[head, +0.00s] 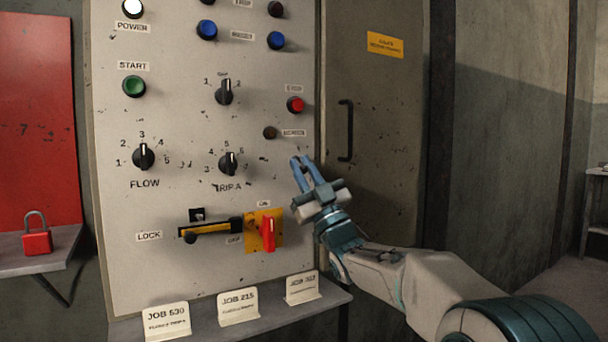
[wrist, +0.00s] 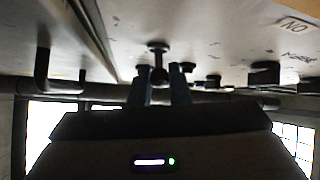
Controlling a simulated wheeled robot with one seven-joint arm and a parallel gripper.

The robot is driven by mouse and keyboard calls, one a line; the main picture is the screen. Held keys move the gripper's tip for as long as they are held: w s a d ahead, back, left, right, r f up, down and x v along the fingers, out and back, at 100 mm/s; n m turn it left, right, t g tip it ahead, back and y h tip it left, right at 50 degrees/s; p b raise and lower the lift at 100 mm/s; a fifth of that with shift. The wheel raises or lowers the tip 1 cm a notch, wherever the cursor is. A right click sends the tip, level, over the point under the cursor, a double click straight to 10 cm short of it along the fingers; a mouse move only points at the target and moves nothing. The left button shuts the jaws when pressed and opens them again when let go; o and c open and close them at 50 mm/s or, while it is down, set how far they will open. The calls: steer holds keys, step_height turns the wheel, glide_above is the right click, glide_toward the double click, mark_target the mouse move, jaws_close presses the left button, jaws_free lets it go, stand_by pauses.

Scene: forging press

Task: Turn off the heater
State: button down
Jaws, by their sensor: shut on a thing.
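My gripper (head: 301,161) is at the right side of the control panel (head: 185,105), with its fingertips close to the panel face. In the wrist view, the two fingers (wrist: 162,70) stand on either side of a small dark knob (wrist: 158,74) that sticks out from the panel. The gripper is shut on this knob; the fingers hide it in the head view. A small dark brown button or lamp (head: 270,132) sits just up and left of the fingertips, with a label I cannot read well beside it. I cannot read any heater label.
A red button (head: 295,104) is above the gripper. A red rotary switch (head: 268,232) on a yellow plate is below left. A door handle (head: 346,130) is close on the right. A shelf with job cards (head: 238,307) is below, and a red padlock (head: 37,238) is at far left.

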steer(key=c, duration=1.4)
jaws_free()
steer(key=shift+o, duration=0.2)
steer(key=v, duration=1.2)
steer(key=shift+p, duration=0.35)
